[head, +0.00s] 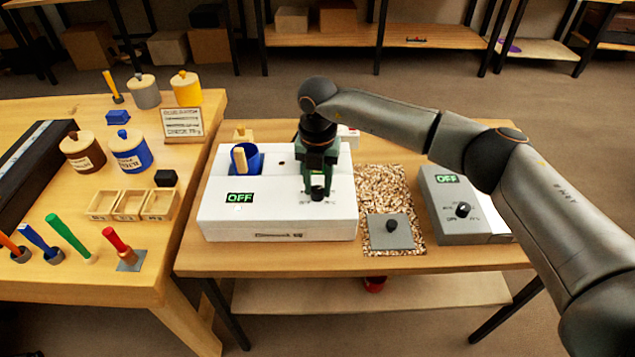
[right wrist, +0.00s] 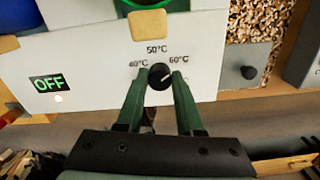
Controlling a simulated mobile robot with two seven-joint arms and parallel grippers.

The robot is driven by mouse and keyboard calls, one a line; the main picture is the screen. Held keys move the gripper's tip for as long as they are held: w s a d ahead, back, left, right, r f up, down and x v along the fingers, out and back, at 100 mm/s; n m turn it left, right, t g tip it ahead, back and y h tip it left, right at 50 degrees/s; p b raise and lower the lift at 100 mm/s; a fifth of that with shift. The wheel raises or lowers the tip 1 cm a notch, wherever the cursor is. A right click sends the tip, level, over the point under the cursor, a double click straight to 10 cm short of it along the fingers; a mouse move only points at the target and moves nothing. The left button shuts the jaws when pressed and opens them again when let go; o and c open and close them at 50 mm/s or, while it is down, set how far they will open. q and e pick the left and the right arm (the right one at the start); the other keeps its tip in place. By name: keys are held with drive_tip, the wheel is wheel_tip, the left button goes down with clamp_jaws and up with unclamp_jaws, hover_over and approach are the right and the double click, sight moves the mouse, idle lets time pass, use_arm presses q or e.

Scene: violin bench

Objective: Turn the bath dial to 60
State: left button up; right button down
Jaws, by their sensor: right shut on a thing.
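The bath dial (right wrist: 160,76) is a round black knob on the front right of the white bath unit (head: 275,222). Labels 40°C, 50°C and 60°C are printed around it. In the right wrist view a pale line on the knob slants to the upper right, roughly toward the 60°C label (right wrist: 179,58). The green bath display (right wrist: 47,83) reads OFF. My right gripper (head: 317,184) reaches down over the unit, its green fingers on either side of the dial, shut on it. My left gripper is not in view.
A blue pot (head: 247,160) sits in the bath's top at left. Right of the bath are a bed of chips (head: 380,180), a grey plate with a black knob (head: 391,232) and a grey box (head: 455,205) reading OFF. A second table at left holds jars, brushes and trays.

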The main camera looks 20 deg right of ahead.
sight(318, 189)
drive_tip(key=shift+r+m, duration=0.1)
drive_tip(key=shift+m, duration=0.3)
drive_tip(key=c, duration=0.5)
unclamp_jaws()
drive_tip(key=shift+c, duration=0.2)
wheel_tip(318, 189, up, 12)
drive_tip(key=shift+r+b, duration=0.25)
drive_tip(key=shift+b, duration=0.2)
drive_tip(key=shift+f, duration=0.1)
